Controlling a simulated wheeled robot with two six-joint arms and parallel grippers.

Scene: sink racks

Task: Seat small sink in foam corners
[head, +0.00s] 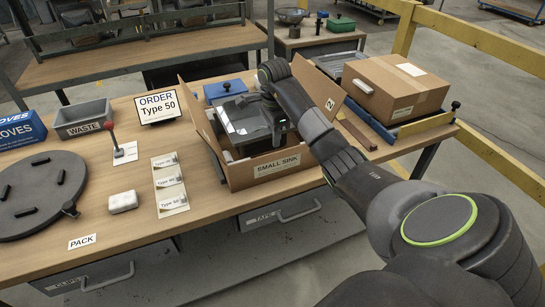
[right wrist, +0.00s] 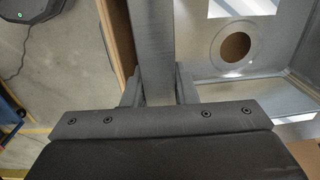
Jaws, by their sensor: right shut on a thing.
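A small grey metal sink (head: 243,112) is in the open cardboard box labelled SMALL SINK (head: 275,167). The sink looks slightly tilted, and I cannot tell whether its underside rests on anything. My right gripper (head: 279,125) reaches over the box's right side and is shut on the sink's right edge. In the right wrist view the jaws (right wrist: 158,95) close on a grey strip, beside the sink's basin with its round drain hole (right wrist: 235,47). Dark pieces show around the sink in the box, but the foam corners are mostly hidden. My left gripper is out of view.
A second, closed carton (head: 398,88) stands to the right on a blue and yellow stand. A round dark turntable (head: 40,195), a WASTE bin (head: 84,118) and a red-knobbed lever (head: 111,140) are at left. Raised flaps border the box.

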